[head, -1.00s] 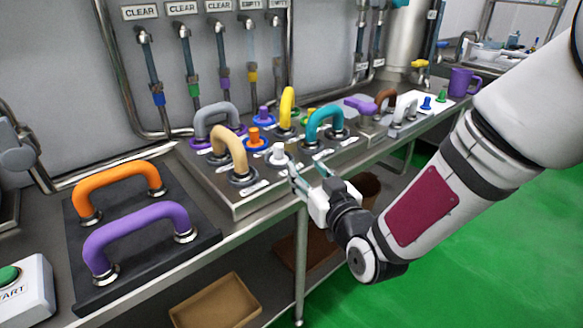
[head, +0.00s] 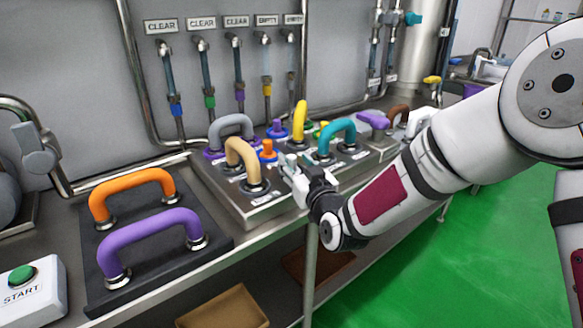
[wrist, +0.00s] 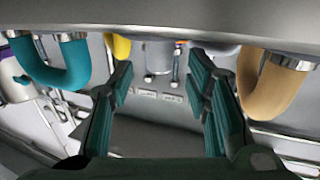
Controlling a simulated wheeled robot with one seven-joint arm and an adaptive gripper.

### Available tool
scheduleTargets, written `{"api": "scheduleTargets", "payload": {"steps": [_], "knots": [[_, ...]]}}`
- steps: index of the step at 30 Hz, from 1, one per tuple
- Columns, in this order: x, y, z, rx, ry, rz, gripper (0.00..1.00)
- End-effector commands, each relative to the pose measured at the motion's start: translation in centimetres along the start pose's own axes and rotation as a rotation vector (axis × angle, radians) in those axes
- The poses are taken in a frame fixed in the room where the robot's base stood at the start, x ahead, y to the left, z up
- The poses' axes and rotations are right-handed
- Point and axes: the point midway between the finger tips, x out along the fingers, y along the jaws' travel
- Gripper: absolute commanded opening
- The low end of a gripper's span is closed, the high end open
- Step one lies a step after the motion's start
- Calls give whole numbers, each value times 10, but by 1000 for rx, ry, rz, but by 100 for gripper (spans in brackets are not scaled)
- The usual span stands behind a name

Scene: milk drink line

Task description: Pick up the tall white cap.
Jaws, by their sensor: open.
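The tall white cap (wrist: 158,57) shows in the wrist view as a pale upright cylinder, beyond my fingertips and between their lines. My gripper (wrist: 161,86) is open, its two teal-padded fingers apart with nothing between the pads. In the head view my gripper (head: 291,170) is at the front edge of the steel panel, right of the tan handle (head: 243,162). There it covers most or all of the cap, so I cannot tell the exact gap.
The tan handle (wrist: 270,85) and teal handle (wrist: 58,62) flank my fingers in the wrist view. A yellow handle (head: 300,120) and orange peg (head: 267,150) stand behind. Orange (head: 130,188) and purple (head: 150,233) handles sit on a dark mat at left. Open floor lies right.

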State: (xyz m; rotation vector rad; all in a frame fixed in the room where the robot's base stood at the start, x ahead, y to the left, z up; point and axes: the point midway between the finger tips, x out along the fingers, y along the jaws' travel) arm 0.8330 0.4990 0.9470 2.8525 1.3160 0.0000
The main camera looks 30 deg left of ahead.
Motion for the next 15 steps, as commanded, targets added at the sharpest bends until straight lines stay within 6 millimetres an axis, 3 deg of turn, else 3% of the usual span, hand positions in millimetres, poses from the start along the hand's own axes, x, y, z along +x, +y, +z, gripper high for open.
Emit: {"api": "scheduleTargets", "payload": {"steps": [6,15], "knots": [[27,-1,-1,1,0,-1,44],[30,0,-2,0,0,0,42]]}}
